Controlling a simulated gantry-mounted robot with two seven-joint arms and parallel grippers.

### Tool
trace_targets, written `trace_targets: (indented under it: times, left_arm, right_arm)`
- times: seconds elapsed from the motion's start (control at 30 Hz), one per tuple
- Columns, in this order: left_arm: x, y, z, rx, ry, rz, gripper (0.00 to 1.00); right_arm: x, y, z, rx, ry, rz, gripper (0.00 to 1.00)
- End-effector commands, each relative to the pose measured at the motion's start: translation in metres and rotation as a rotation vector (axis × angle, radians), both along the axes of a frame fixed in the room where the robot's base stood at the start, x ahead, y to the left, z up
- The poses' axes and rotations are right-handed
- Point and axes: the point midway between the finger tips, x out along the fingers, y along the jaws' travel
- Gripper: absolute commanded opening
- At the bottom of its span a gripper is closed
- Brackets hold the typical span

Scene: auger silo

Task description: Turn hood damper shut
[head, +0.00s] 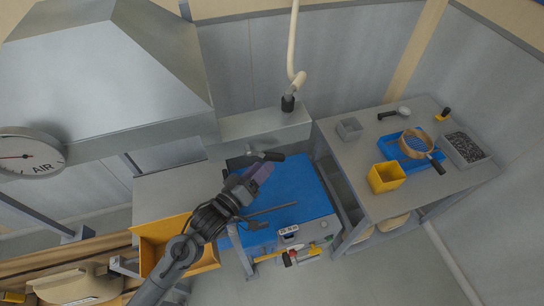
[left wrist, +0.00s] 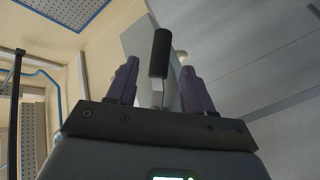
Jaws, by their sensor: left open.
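The large grey metal hood (head: 110,80) fills the upper left of the head view. A short dark handle (head: 270,156) sticks out below the grey box at the hood's right; it looks like the damper handle. In the left wrist view the black handle (left wrist: 160,52) on a bare metal lever (left wrist: 157,92) stands upright between my fingers in the picture, with gaps on both sides. My left gripper (head: 262,170) is open, its purple fingertips just below the handle; it also shows in the left wrist view (left wrist: 160,78). How deep the handle sits between them is unclear. My right gripper is not in view.
A round AIR dial (head: 30,154) is on the hood's left. A grey table (head: 385,130) at right carries a yellow box (head: 386,178), a blue tray (head: 394,147) and a sieve (head: 416,142).

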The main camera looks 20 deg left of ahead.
Motion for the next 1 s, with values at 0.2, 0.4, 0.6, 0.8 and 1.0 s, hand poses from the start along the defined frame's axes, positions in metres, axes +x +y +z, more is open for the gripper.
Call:
trace_targets:
  times: [0.2, 0.4, 0.6, 0.8, 1.0]
  left_arm:
    - [0.032, -0.009, 0.001, 0.0, -0.002, 0.001, 0.51]
    - [0.048, -0.013, 0.0, 0.001, -0.001, 0.001, 0.51]
    - [0.052, -0.015, 0.0, 0.0, 0.0, 0.0, 0.51]
    - [0.052, -0.015, 0.0, 0.0, 0.0, 0.0, 0.5]
    - [0.052, -0.015, 0.0, 0.001, -0.001, -0.001, 0.19]
  right_arm:
    - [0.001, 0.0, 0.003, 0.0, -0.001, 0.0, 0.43]
    - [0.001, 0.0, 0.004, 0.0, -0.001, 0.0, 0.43]
    - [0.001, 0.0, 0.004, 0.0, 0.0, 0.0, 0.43]
    - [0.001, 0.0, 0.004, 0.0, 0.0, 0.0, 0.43]
    - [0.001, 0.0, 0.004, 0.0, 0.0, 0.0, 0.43]
